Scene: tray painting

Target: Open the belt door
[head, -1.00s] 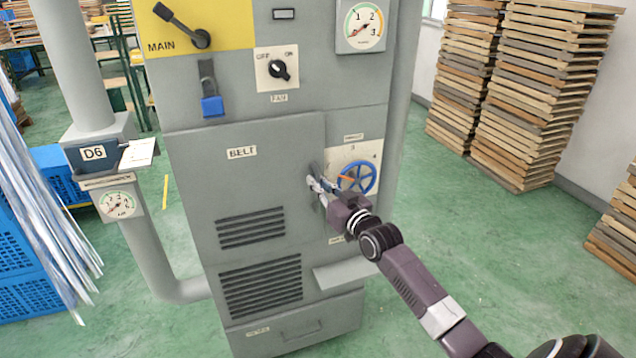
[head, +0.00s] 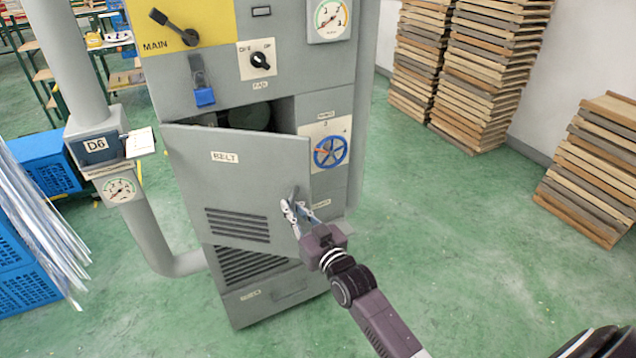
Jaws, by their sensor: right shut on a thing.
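The belt door (head: 240,180) is a grey panel labelled BELT, with vent slots low on it. It stands ajar, hinged at its left, with its right edge swung out from the grey cabinet (head: 310,108). A dark gap with a dark round shape inside shows above its top edge. My right gripper (head: 292,208) is shut on the belt door handle (head: 295,197) near the door's right edge. The fingers partly hide the handle. My left gripper is not in view.
A blue handwheel (head: 330,152) sits right of the door. A grey pipe stands left. Stacked wooden trays (head: 488,75) stand at the back right. Green floor (head: 430,230) is clear at right.

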